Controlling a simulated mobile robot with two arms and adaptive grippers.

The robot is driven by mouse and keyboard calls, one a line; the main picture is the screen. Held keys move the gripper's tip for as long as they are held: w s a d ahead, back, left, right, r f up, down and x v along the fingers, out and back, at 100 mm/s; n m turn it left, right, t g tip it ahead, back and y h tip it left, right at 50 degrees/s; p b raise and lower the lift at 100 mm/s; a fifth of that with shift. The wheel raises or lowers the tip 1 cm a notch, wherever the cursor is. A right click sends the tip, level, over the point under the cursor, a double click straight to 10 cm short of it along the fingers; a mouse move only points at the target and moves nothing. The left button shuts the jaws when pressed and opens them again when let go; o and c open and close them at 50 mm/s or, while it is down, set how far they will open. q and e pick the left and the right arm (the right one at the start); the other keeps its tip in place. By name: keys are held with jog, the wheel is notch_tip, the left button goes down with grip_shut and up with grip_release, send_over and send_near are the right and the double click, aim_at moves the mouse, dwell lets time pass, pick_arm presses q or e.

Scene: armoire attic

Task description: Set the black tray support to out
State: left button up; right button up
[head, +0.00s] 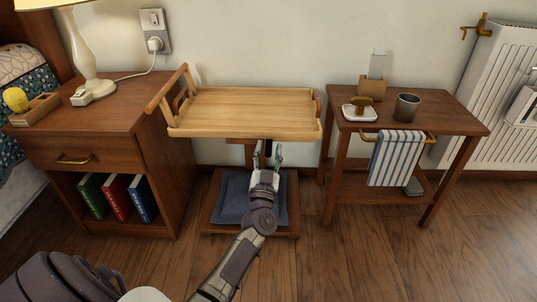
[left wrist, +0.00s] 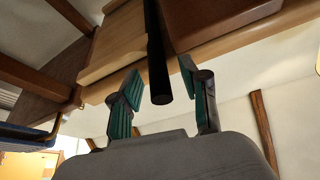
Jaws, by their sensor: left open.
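The black tray support (left wrist: 157,60) is a straight black bar under the wooden tray in the left wrist view. Its rounded free end lies between the fingers of my left gripper (left wrist: 161,77), with gaps visible beside it. In the head view my left gripper (head: 268,156) is just below the front edge of the wooden tray (head: 245,112), fingers apart, and a short dark piece of the support (head: 268,148) shows between them. The rest of the support is hidden by the tray. My right gripper is not in view.
A nightstand (head: 98,152) with a lamp (head: 88,45) stands left of the tray. A side table (head: 440,122) with a cup (head: 406,107) and a striped towel (head: 395,158) stands right. A low stand with a blue cushion (head: 232,197) is below. Floor at front right is clear.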

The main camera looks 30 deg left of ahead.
pick_arm(q)
grip_shut()
dwell(0.3)
